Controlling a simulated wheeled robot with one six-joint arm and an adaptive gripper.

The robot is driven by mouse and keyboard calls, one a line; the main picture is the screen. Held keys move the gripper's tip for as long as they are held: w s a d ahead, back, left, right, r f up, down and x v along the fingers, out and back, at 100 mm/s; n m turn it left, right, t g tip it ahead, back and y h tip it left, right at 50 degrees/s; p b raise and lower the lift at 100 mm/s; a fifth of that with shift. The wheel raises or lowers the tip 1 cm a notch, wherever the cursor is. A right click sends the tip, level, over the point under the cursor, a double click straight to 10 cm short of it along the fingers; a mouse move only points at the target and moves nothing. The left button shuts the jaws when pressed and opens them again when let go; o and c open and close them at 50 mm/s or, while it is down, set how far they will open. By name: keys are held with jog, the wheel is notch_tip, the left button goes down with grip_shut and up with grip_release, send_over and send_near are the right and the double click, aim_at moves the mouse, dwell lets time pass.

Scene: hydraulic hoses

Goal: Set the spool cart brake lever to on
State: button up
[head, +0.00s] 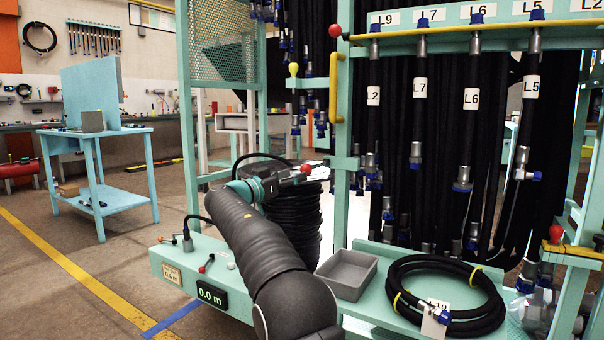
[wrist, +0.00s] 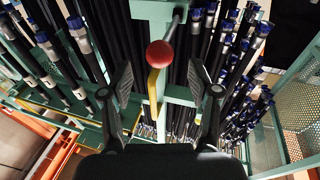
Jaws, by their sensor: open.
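My gripper (head: 288,180) is in front of the hose rack, beside a red ball knob (head: 305,168). In the wrist view my gripper (wrist: 160,82) is open and empty. A red ball knob on a metal rod (wrist: 160,53) shows there between and beyond the fingers, apart from them. I cannot tell for sure that this is the brake lever, nor its setting. The coiled black hose (head: 292,222) stands behind my arm. A mint deck (head: 180,265) with a "0.0 m" display (head: 211,296) carries a small red-knobbed lever (head: 207,263).
The hose rack's post (head: 341,200) has a yellow handle (head: 336,88) and another red knob (head: 335,31). Black hoses hang close by. A grey tray (head: 347,274) and a coiled hose (head: 445,296) lie at the right. Floor at the left is clear up to a blue table (head: 95,133).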

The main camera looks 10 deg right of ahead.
jog(key=v, duration=0.6)
jog(key=shift+a+f, duration=0.1)
